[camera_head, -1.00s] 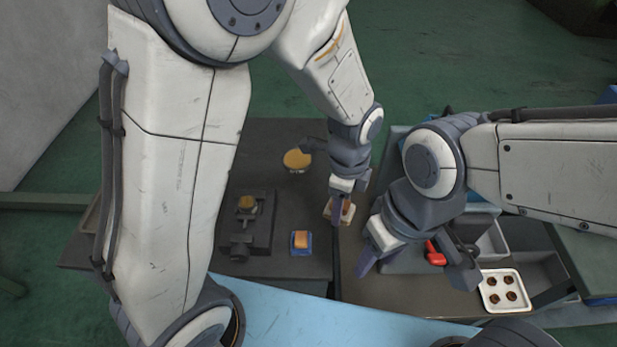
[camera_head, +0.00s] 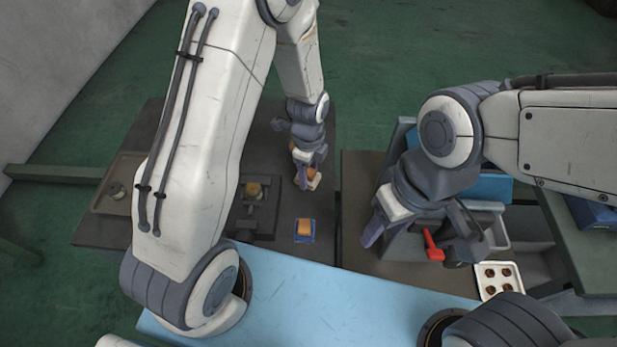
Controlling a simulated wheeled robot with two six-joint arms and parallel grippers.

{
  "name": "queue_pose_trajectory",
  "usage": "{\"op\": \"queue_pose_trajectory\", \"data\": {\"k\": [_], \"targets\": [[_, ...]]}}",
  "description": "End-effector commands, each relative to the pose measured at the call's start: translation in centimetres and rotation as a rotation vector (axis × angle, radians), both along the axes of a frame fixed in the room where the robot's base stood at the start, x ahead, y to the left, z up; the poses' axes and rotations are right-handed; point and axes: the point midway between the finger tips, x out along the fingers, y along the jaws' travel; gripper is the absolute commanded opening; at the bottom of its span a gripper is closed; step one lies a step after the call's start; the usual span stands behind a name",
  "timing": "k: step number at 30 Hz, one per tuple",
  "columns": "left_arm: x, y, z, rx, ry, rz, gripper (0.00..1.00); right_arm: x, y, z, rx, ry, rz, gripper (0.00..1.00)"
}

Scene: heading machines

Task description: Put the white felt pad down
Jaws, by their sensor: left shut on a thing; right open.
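My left gripper (camera_head: 303,184) is over the dark left table (camera_head: 278,248), behind the blue-and-orange block. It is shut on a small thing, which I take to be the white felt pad. The fingers and wrist hide most of it. An orange-brown patch and a little pale edge show at the fingers' right side. I cannot tell whether it touches the table. My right gripper (camera_head: 372,228) is open and empty over the right table, with its fingers pointing down.
A blue block with an orange top (camera_head: 305,229) lies in front of my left gripper. A dark fixture (camera_head: 240,222) stands left of it. A red handle (camera_head: 433,250) and a white tray of brown discs (camera_head: 487,291) are at the right. A gap separates the two tables.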

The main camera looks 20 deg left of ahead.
Motion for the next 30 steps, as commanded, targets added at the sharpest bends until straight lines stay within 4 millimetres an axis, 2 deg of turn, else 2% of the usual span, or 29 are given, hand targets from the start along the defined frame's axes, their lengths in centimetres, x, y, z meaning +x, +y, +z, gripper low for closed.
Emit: {"op": "queue_pose_trajectory", "data": {"k": [7, 20, 21, 23, 30], "targets": [[-0.1, -0.1, -3.1, 0.001, 0.005, -0.001, 0.17, 0.0, 0.0, 1.2, 0.000, 0.000, 0.000, 0.50], [-0.1, -0.1, -3.9, 0.000, 0.001, -0.001, 0.17, 0.0, 0.0, 0.7, 0.000, 0.000, 0.000, 0.50], [-0.1, -0.1, -3.8, 0.000, 0.001, -0.001, 0.69, 0.0, 0.0, 0.8, 0.000, 0.000, 0.000, 0.50], [-0.1, -0.1, -3.7, 0.000, 0.001, -0.001, 0.91, 0.0, 0.0, 0.9, 0.000, 0.000, 0.000, 0.50], [-0.1, -0.1, -3.7, 0.000, 0.002, -0.001, 0.91, 0.0, 0.0, 0.9, 0.000, 0.000, 0.000, 0.50]]}}
